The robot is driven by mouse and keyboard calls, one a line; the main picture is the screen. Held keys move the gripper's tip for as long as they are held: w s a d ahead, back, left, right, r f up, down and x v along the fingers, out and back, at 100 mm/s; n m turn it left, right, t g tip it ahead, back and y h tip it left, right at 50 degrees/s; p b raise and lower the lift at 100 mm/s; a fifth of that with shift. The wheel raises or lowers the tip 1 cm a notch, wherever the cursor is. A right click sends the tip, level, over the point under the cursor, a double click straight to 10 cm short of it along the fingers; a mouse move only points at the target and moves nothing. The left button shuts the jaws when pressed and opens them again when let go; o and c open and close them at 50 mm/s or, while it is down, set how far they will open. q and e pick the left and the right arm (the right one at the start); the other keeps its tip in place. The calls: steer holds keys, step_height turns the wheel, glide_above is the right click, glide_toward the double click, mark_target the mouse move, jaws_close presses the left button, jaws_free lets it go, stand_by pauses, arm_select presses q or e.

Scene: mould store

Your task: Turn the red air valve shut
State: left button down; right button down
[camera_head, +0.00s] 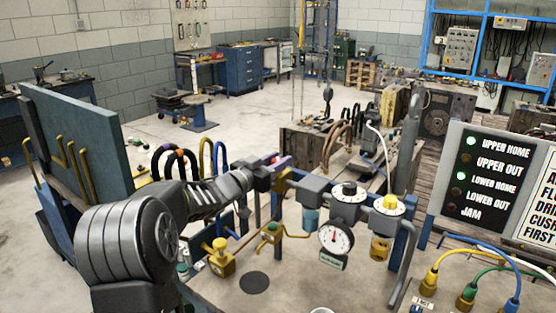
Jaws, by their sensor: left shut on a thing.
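My left arm comes in from the left, and its gripper (272,178) is at the left end of the air line assembly. It is shut on the red air valve (277,161); only a small purplish-red part of the valve shows above the jaws. The fingers hide the rest, so I cannot tell the handle's angle. My right gripper is out of view.
Right of the gripper are a grey regulator (348,192) with a round gauge (336,237) and a yellow-topped unit (387,210). Yellow fittings (221,258) stand below left. A lamp panel (485,180) stands right, with coloured hoses (467,268) in front.

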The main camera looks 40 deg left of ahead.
arm_select(q)
steer(key=m+h+p, duration=0.2)
steer(key=h, duration=0.1)
steer(key=h+p, duration=0.1)
steer(key=shift+a+r+m+g, duration=0.2)
steer(key=shift+r+m+g, duration=0.1)
steer(key=shift+m, duration=0.1)
steer(key=h, duration=0.1)
steer(key=m+g+h+p, duration=0.1)
steer(key=shift+f+m+h, duration=0.25)
steer(key=shift+m+h, duration=0.05)
steer(key=shift+h, duration=0.1)
steer(key=shift+m+g+h, duration=0.7)
steer(key=shift+m+h, duration=0.2)
steer(key=shift+h, duration=0.3)
steer(key=shift+d+m+g+h, duration=0.15)
steer(key=shift+m+g+h, duration=0.15)
steer(key=shift+m+h, duration=0.15)
steer(key=shift+r, duration=0.1)
steer(key=c, duration=1)
jaws_free()
steer(key=shift+c, duration=0.2)
